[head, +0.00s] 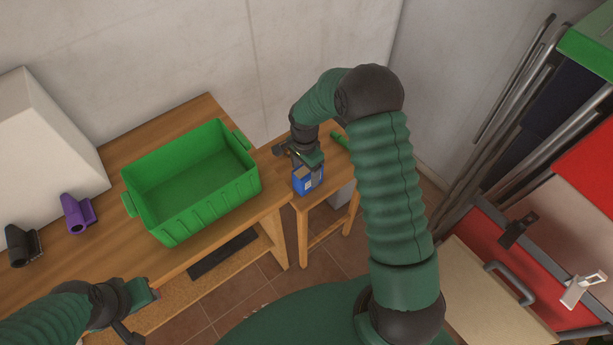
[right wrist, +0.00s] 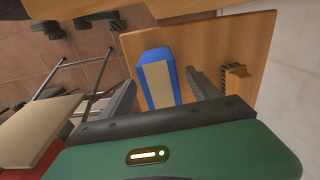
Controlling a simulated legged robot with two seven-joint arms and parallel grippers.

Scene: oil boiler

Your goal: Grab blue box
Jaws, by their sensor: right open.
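The blue box (head: 307,181) stands on the small wooden stool at the right end of the workbench. In the right wrist view the blue box (right wrist: 158,78) shows from above, with a tan top panel, between my two fingers. My right gripper (head: 300,160) is open and hangs over the box; its fingers (right wrist: 163,95) stand apart on either side of it, and contact cannot be seen. My left gripper (head: 140,312) is at the lower left, far from the box; its jaws are not clear.
A green crate (head: 172,222), empty, stands on the wooden workbench (head: 195,110) left of the stool (head: 330,185). A purple part (head: 76,214), a black part (head: 22,246) and a white block (head: 40,140) sit further left. A red cart (head: 520,270) stands at the right.

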